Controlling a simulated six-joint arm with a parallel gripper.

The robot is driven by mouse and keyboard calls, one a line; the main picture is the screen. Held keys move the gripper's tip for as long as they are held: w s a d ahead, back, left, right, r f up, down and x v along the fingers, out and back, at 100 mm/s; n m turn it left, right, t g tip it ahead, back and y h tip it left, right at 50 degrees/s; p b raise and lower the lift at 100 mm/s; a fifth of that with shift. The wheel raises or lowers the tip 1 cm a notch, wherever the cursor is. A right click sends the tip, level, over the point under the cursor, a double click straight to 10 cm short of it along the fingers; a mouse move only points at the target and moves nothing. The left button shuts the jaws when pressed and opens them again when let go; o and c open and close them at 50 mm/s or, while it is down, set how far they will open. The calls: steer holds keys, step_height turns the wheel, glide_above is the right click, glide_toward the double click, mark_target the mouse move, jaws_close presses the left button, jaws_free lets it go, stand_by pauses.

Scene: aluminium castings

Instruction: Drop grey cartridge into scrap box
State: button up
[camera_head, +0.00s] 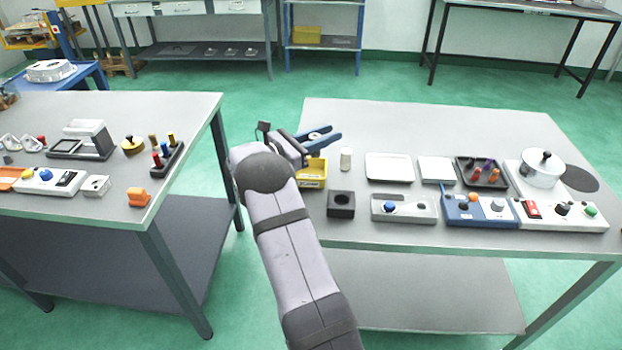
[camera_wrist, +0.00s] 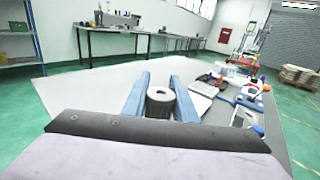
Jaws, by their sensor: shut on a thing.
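My gripper (camera_head: 322,135) is above the left back part of the right-hand table, its blue fingers pointing right. In the wrist view, the fingers (camera_wrist: 161,82) are shut on the grey cartridge (camera_wrist: 160,104), a short cylinder with a dark opening in its top. In the head view the cartridge is hard to make out between the fingers. A yellow box (camera_head: 312,180), which looks like the scrap box, stands on the table below and close to my gripper. My gripper hides part of its top, and its contents cannot be seen clearly.
A pale upright cylinder (camera_head: 346,159) stands right of the yellow box, and a black block (camera_head: 341,204) stands in front. White trays (camera_head: 390,167), a blue fixture (camera_head: 478,211) and a pot (camera_head: 541,168) stand farther right. The table's back strip is clear.

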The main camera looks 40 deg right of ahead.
steer(key=shift+f, duration=0.4)
steer(key=o, duration=1.1)
steer(key=shift+w+a+b, duration=0.25)
steer(key=shift+a+b, duration=0.25)
steer(key=shift+a, duration=1.35)
steer(key=shift+w+a+b, duration=0.2)
steer(key=shift+a+b, duration=0.25)
steer(key=shift+a, duration=1.4)
